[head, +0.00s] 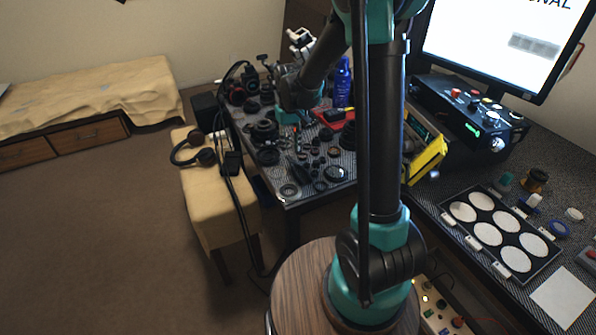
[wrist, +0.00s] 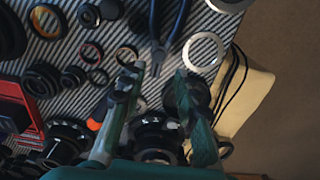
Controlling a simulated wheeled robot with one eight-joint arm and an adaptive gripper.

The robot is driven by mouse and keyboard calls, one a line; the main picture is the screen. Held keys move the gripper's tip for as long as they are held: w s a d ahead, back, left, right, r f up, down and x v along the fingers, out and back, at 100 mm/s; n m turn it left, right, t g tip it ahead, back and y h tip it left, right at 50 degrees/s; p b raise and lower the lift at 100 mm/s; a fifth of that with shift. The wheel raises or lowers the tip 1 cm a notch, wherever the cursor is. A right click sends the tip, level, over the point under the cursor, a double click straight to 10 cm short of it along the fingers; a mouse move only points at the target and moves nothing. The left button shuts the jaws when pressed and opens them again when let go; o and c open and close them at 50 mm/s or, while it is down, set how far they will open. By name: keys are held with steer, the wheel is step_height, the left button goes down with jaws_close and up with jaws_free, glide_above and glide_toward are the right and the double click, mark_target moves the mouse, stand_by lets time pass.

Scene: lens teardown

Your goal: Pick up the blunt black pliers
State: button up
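Pliers (wrist: 168,22) with dark handles lie on the striped table top in the wrist view. Their handles spread toward the top edge and their greyish jaws point down the picture. My gripper (wrist: 157,80) is open, with one finger on each side of the picture and the jaw tips showing between the fingertips. The fingers do not touch the pliers, and nothing is held. I cannot tell the height of the fingertips above the table. In the head view the pliers appear as a dark shape (head: 298,168) near the table's front, below my gripper; its fingers are hard to make out there.
Several black lens rings and parts crowd the table (head: 312,196). A pale ring (wrist: 203,51) lies right of the pliers. A red tray (head: 333,117) and blue bottle (head: 343,82) stand farther back. A tan bench (head: 215,190) with headphones (head: 195,150) is at the left.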

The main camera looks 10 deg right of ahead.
mark_target(293, 162)
steer(key=shift+s+d+f, duration=0.15)
steer(key=shift+s+f, duration=0.05)
steer(key=shift+f, duration=1.15)
steer(key=shift+s+d+f, duration=0.1)
steer(key=shift+s+f, duration=0.05)
steer(key=shift+f, duration=1.2)
steer(key=shift+c, duration=0.6)
jaws_close()
